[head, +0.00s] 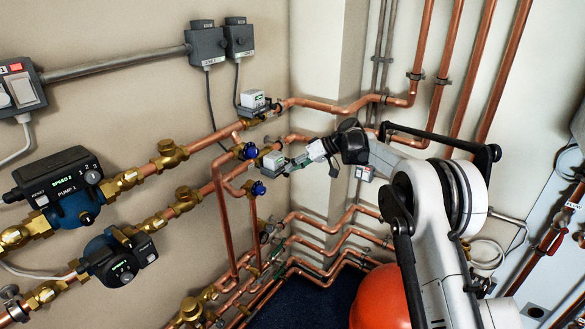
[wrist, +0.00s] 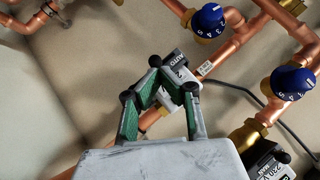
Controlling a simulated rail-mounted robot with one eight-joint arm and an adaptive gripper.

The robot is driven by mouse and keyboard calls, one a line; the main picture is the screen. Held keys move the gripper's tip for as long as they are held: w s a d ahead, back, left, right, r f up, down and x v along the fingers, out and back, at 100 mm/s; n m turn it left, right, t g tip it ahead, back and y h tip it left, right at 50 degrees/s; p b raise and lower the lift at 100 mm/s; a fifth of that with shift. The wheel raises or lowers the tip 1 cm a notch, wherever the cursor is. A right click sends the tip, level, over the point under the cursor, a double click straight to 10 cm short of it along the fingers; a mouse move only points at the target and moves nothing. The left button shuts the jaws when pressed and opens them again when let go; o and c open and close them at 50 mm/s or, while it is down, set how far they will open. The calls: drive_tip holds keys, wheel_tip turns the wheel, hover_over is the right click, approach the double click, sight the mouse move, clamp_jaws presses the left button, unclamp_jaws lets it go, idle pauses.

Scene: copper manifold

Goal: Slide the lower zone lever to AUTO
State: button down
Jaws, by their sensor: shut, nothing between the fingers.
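The lower zone valve actuator is a small grey-white box (head: 273,160) on the lower copper pipe in the head view. In the wrist view, its dark face (wrist: 178,58) with the word AUTO shows just beyond my fingers. My gripper (head: 293,166) is at the box's right side in the head view. In the wrist view, my gripper (wrist: 172,80) has green finger pads, and its fingertips overlap the actuator's face. The jaws are shut and empty. The lever itself is largely hidden by the fingers; I cannot tell its exact position or whether I touch it.
The upper zone actuator (head: 252,98) sits on the pipe above. Blue numbered knobs (head: 249,151) (head: 258,188) are close by on the left. Copper pipes run around the corner. Two pumps (head: 65,187) (head: 118,255) are farther left. A red-orange rounded object (head: 380,298) stands below my arm.

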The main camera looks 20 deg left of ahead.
drive_tip(key=shift+s+a+b, duration=0.2)
drive_tip(key=shift+s+b, duration=0.05)
drive_tip(key=shift+s, duration=0.4)
drive_tip(key=shift+s+a+b, duration=0.15)
drive_tip(key=shift+s+b, duration=0.1)
drive_tip(key=shift+s, duration=0.4)
drive_tip(key=r, duration=0.1)
drive_tip(key=w+r+p, duration=0.1)
drive_tip(key=w+r, duration=0.1)
drive_tip(key=shift+w+d+r, duration=0.1)
drive_tip(key=shift+d+r, duration=0.2)
drive_tip(key=v, duration=1)
drive_tip(key=shift+d, duration=0.15)
